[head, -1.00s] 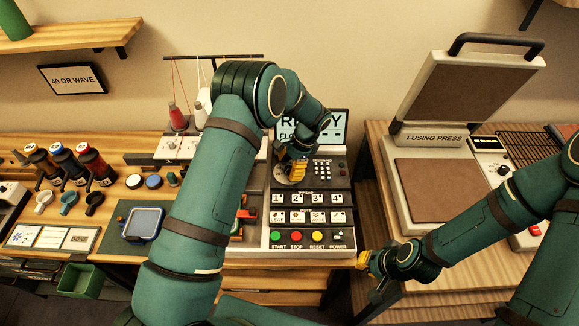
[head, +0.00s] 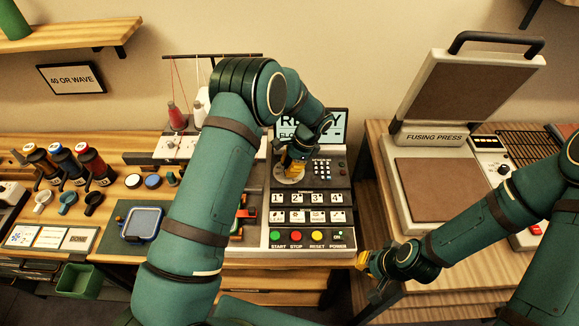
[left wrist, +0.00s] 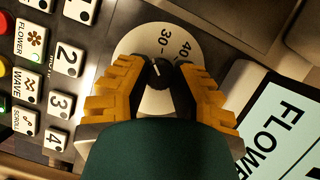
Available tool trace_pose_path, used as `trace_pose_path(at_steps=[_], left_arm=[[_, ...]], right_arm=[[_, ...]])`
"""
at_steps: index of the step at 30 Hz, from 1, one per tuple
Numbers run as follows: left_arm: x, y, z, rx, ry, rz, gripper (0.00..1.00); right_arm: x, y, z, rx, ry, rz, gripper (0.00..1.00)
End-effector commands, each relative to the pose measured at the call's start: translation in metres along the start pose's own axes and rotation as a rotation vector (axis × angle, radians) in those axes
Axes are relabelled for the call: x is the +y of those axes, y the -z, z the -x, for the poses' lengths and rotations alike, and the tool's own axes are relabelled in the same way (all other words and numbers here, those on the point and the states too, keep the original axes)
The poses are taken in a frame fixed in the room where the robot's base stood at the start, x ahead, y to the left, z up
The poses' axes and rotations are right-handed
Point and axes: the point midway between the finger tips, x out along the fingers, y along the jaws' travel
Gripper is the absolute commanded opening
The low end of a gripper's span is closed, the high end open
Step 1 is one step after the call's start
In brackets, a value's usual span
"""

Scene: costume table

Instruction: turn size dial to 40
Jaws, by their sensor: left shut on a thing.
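The size dial is a dark knob (left wrist: 158,75) with a white pointer mark, set on a pale round plate (left wrist: 128,45) printed with 30 and 40. The mark points roughly toward the 30 side, though its exact setting is hard to tell. My left gripper (left wrist: 160,84), with yellow fingers, is shut on the knob, one finger on each side. In the head view my left gripper (head: 293,163) reaches down onto the plate and hides most of the knob. My right gripper (head: 368,264) hangs at the panel's lower right corner, apart from the dial; its jaws are unclear.
The panel has numbered and pattern buttons (head: 305,207), a row of START, STOP, RESET and POWER buttons (head: 317,236), and a keypad (head: 321,168). A screen (head: 338,128) stands behind. A fusing press (head: 440,190) is at right, thread spools (head: 92,165) at left.

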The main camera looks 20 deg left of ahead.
Motion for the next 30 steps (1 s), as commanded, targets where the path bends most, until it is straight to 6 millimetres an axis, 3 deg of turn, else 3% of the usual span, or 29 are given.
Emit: trace_pose_path(at_steps=[30], left_arm=[[0.004,-0.003,-0.005,-0.004,0.347,-0.862,0.0]], right_arm=[[0.009,-0.003,-0.026,0.0,-0.005,0.0,0.0]])
